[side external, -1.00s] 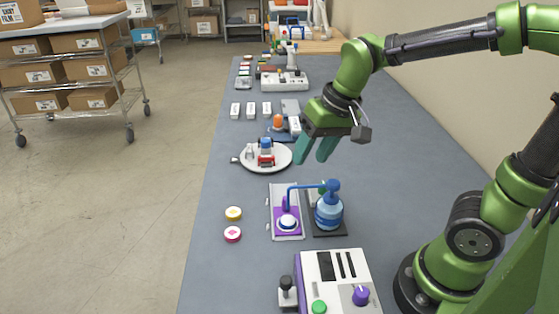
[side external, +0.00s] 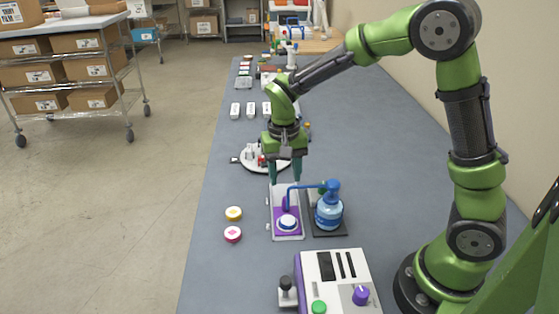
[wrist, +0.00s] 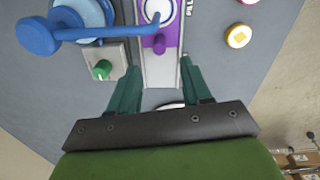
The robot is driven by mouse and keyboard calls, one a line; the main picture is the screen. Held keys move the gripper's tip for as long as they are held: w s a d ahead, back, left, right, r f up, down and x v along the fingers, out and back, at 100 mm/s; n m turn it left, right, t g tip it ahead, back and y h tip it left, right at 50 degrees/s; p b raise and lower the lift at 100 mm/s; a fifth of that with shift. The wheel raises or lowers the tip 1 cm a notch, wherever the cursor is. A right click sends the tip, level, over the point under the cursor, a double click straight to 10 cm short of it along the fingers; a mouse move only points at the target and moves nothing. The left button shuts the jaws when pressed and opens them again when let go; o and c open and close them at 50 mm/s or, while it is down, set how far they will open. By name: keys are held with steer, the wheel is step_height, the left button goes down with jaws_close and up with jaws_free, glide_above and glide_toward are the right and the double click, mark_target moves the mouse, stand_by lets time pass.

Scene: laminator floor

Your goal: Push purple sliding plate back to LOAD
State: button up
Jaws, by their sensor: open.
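The purple sliding plate (side external: 287,214) sits in a pale track (side external: 299,233) in the side view, at the end nearer the camera. A white and blue round piece (side external: 287,223) lies on it, under the arm of a blue press (side external: 330,208). In the wrist view the plate (wrist: 172,42) shows with its purple knob (wrist: 159,44) toward my gripper. My gripper (wrist: 158,75) is open, its two teal fingers on either side of the track, short of the knob. In the side view my gripper (side external: 286,182) points down over the track's far end.
A yellow button-like disc (side external: 233,213) and a pink one (side external: 232,235) lie left of the track. A white turntable (side external: 250,165) stands behind my gripper. A control box (side external: 338,280) stands in front. A green knob (wrist: 102,69) is beside the press.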

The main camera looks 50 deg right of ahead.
step_height(320, 180, down, 9)
steer(key=shift+s+d+f, duration=0.1)
stand_by(0.3)
jaws_close()
